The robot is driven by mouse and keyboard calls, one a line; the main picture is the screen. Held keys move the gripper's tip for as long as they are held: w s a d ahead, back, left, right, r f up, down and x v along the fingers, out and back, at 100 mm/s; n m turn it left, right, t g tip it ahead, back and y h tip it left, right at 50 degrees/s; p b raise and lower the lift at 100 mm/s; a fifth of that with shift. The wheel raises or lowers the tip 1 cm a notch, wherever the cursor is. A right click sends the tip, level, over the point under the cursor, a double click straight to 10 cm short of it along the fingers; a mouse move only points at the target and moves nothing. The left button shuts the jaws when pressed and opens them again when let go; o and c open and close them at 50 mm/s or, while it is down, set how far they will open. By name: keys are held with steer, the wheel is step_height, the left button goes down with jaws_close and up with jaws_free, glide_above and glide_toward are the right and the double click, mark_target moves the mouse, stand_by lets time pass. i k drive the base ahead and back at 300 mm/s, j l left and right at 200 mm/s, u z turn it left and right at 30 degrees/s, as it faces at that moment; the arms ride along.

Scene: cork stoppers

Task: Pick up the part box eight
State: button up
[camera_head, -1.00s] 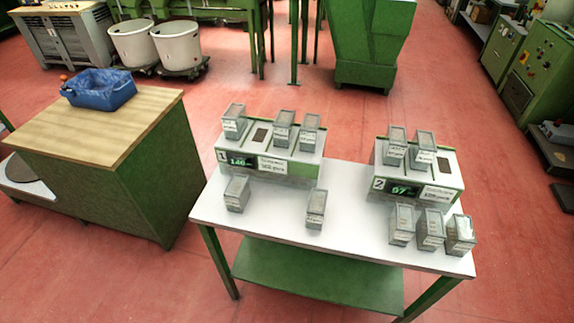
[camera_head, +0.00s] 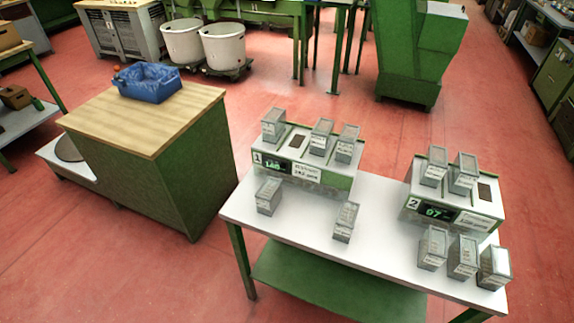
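Several small grey part boxes with pale labels stand on and around two scales on a white table. Scale 1 (camera_head: 322,177) carries a box at left (camera_head: 274,125), a middle box (camera_head: 321,136) and a right box (camera_head: 347,143). Scale 2 (camera_head: 410,202) carries a left box (camera_head: 433,165) and a right box (camera_head: 463,173). On the tabletop stand two boxes before scale 1, a left one (camera_head: 268,196) and a right one (camera_head: 346,221), and three before scale 2 (camera_head: 433,247) (camera_head: 462,257) (camera_head: 494,267). The labels are too small to read, so I cannot tell which is box eight. My gripper is out of view.
The white table (camera_head: 300,222) has clear surface between its front boxes. A green cabinet with a wooden top (camera_head: 140,125) stands at left, bearing a blue crate (camera_head: 147,83). Red floor (camera_head: 130,270) is open in front. White tubs (camera_head: 224,46) and green machines stand behind.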

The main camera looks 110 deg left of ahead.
mark_target(433, 246)
steer(key=u, duration=2.75)
